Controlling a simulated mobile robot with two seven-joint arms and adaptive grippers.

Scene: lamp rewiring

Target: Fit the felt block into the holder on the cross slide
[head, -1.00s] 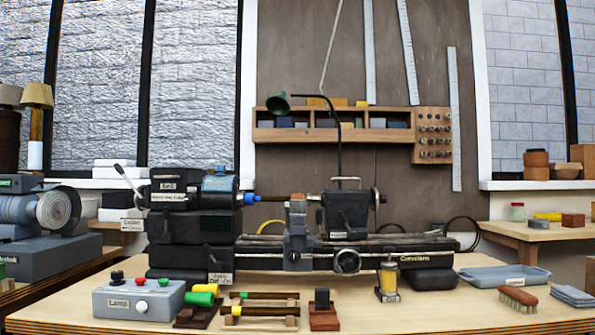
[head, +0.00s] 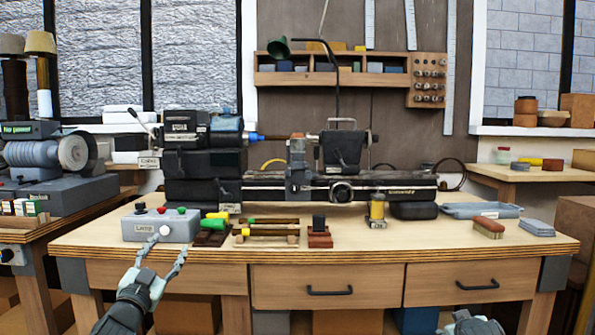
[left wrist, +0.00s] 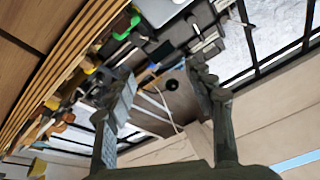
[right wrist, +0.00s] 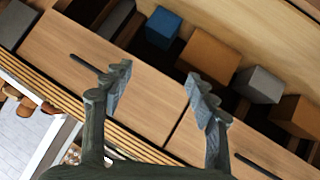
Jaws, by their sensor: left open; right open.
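A small dark block (head: 318,222), which looks like the felt block, stands upright on a red-brown stand (head: 320,240) at the bench's front middle. The cross slide (head: 298,182) sits on the lathe bed behind it, with a brownish upright piece (head: 297,146) on top; I cannot tell the holder's opening. My left gripper (head: 162,249) is open and empty in front of the bench, below the lamp box and left of the block. It also shows open in the left wrist view (left wrist: 162,88). My right gripper (right wrist: 160,90) is open and empty, facing the bench's drawer fronts; only its top shows in the head view (head: 470,322).
The lamp box (head: 160,226), wooden racks with rods (head: 268,236) and an oil cup (head: 377,210) stand near the block. The bench's front edge (head: 400,254) lies between my grippers and the bench top.

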